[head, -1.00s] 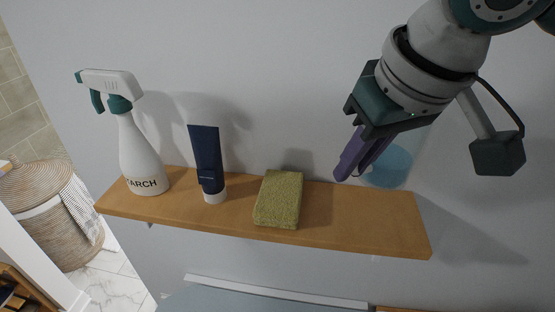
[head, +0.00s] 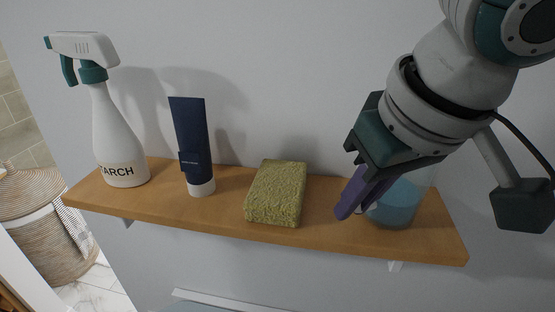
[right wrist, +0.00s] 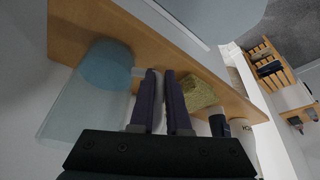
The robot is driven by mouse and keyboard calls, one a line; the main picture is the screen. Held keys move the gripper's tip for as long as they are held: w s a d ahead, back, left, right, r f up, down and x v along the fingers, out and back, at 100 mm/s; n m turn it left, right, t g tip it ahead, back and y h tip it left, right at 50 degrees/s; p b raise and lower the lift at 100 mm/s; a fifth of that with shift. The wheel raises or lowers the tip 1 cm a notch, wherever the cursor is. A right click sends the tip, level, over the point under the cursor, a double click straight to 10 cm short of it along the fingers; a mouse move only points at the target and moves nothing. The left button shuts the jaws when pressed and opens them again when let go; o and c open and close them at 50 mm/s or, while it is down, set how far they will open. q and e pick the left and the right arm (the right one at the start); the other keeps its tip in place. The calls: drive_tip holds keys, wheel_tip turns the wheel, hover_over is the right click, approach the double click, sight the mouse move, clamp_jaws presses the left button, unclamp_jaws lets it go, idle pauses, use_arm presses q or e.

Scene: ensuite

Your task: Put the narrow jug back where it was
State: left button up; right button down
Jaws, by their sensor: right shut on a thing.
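The narrow jug is a clear jug with blue liquid in its lower part (head: 398,204). It is upright over the right end of the wooden shelf (head: 330,228), and I cannot tell whether its base touches the board. My right gripper (head: 350,206) is shut on the jug from its left side, at the handle, which the purple fingers mostly hide. In the right wrist view the jug (right wrist: 88,98) is left of the fingers (right wrist: 160,76), its blue part near the shelf (right wrist: 135,40). My left gripper is not in view.
A green sponge (head: 276,194) lies on the shelf left of my right gripper. Further left stand a dark blue tube (head: 192,145) and a white spray bottle (head: 117,140). The wall is close behind. The shelf's far right end is bare. A wicker basket (head: 45,225) is at lower left.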

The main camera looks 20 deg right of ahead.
drive_tip(key=shift+f, duration=0.1)
drive_tip(key=c, duration=1.3)
unclamp_jaws()
drive_tip(key=shift+f, duration=0.1)
drive_tip(key=shift+c, duration=0.2)
drive_tip(key=o, duration=0.4)
drive_tip(key=shift+o, duration=0.2)
